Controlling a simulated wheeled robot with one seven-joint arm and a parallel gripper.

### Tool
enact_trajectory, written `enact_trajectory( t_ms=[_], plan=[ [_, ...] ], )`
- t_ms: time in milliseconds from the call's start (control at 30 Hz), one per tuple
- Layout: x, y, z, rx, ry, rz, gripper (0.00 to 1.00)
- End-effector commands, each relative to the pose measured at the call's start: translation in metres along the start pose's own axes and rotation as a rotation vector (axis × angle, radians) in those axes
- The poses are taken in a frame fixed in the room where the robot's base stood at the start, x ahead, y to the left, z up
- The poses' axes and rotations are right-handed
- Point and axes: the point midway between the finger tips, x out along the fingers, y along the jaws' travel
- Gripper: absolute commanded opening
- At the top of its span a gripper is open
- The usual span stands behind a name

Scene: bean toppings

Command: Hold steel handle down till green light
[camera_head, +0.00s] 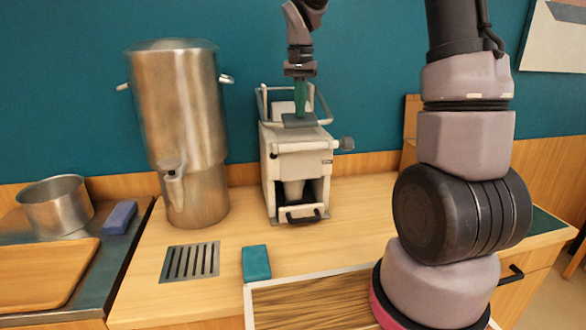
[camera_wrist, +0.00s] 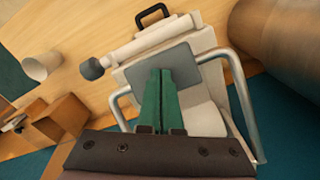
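A white boxy machine (camera_head: 295,160) stands on the wooden counter; it also shows in the wrist view (camera_wrist: 165,45). Its bent steel handle (camera_head: 325,108) loops around the top, with a flat grey plate at the front middle of the loop (camera_wrist: 190,57). My gripper (camera_head: 299,112) points down between the handle's two side bars. Its green fingers (camera_wrist: 161,82) are together, with nothing seen between them. The tips are at or just above the grey plate; contact is not clear. The fingers hide part of the plate. I cannot make out any lit light on the machine.
A tall steel urn (camera_head: 180,110) stands left of the machine. A dark knob (camera_head: 346,143) sticks out at the machine's right. A teal block (camera_head: 256,263), a drain grate (camera_head: 190,262) and a steel pot (camera_head: 56,205) are nearer or further left. A cup (camera_wrist: 42,66) shows in the wrist view.

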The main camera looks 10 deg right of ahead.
Motion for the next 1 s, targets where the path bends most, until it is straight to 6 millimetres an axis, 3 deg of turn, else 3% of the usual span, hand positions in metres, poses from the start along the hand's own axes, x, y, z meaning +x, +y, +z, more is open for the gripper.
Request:
enact_trajectory(
  t_ms=[367, 1000],
  plan=[
    [-0.002, 0.001, 0.001, 0.0, -0.003, 0.003, 0.0],
    [-0.091, 0.0, -0.001, 0.0, 0.002, -0.001, 0.0]
  ],
)
